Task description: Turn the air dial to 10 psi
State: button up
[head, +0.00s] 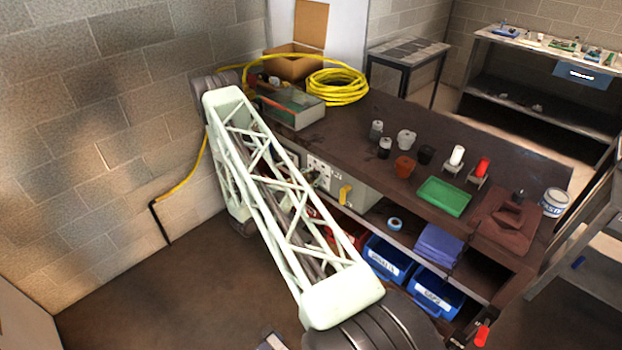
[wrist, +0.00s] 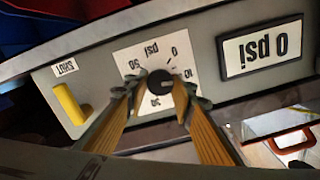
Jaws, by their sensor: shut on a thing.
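The air dial (wrist: 160,82) is a black knob on a white plate with numbers and "psi", upside down in the wrist view. My gripper (wrist: 159,90) has its two yellow fingers on either side of the knob, shut on it. The fingers and their dark tips cover parts of the plate's lower edge. The readout (wrist: 258,48) beside the dial shows "0 psi", upside down. In the head view, the grey control panel (head: 371,203) is on the bench front; my arm hides part of it, and I cannot make out my gripper there.
A yellow lever (wrist: 68,103) labelled "SHUT" is on the same panel, and it also shows in the head view (head: 345,194). A yellow hose coil (head: 338,87), small jars and a green tray (head: 444,197) are on the bench. Blue bins (head: 388,260) are below.

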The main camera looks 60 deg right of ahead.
jog(key=o, duration=0.8)
jog(key=shift+o, duration=0.2)
jog(key=shift+a, duration=0.15)
jog(key=w+a, duration=0.2)
jog(key=a, duration=0.9)
jog(key=shift+a, duration=0.3)
dwell(0.4)
